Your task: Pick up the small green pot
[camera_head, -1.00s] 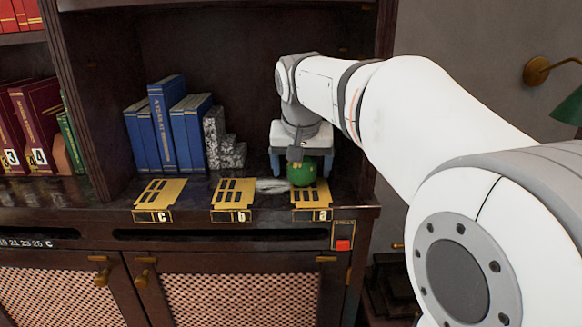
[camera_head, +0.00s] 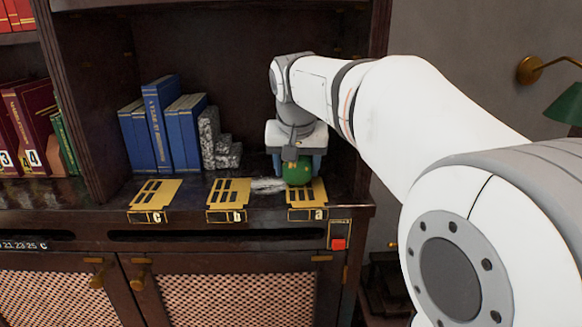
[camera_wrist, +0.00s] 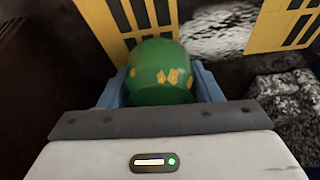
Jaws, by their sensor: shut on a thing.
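The small green pot (camera_head: 297,171) is round, with orange marks that show in the wrist view (camera_wrist: 158,72). It is at the slotted yellow plate marked "a" (camera_head: 308,199), on the right of the shelf. My gripper (camera_head: 297,165) points down over the pot and is shut on it. In the wrist view its blue fingers stand on both sides of the pot. I cannot tell whether the pot's base touches the plate.
Plates "b" (camera_head: 229,193) and "c" (camera_head: 155,194) lie to the left and look empty. Blue books (camera_head: 158,130) and a speckled stone bookend (camera_head: 213,143) stand behind them. A red button (camera_head: 338,244) is on the shelf front. The cabinet's side wall is close on the right.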

